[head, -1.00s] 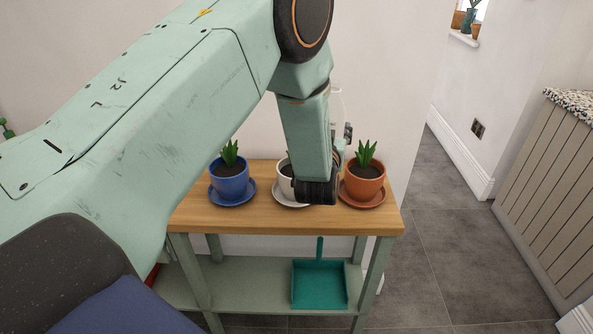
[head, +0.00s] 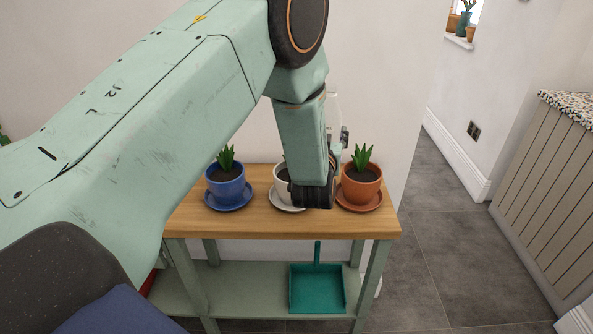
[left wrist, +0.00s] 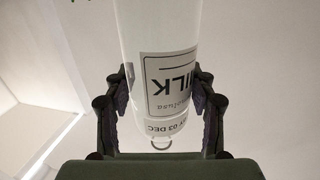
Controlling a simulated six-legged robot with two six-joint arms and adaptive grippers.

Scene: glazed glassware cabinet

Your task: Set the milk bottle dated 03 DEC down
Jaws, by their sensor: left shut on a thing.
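The milk bottle (left wrist: 160,45) is pale and see-through, with a white label reading "MILK" and "BY 03 DEC" upside down in the left wrist view. My left gripper (left wrist: 162,105) is shut on it, one dark finger on each side. In the head view only a pale part of the bottle (head: 333,108) shows behind my left forearm. One fingertip of my left gripper (head: 344,137) shows beside it, above the wooden table top (head: 270,221). The bottle's base and its gap to the table are hidden. My right gripper is not in view.
On the table stand a blue pot (head: 226,190), a white pot (head: 282,186) partly hidden by my arm, and a terracotta pot (head: 361,188), each with a plant and saucer. A teal dustpan (head: 317,290) is on the lower shelf. The table's front strip is bare.

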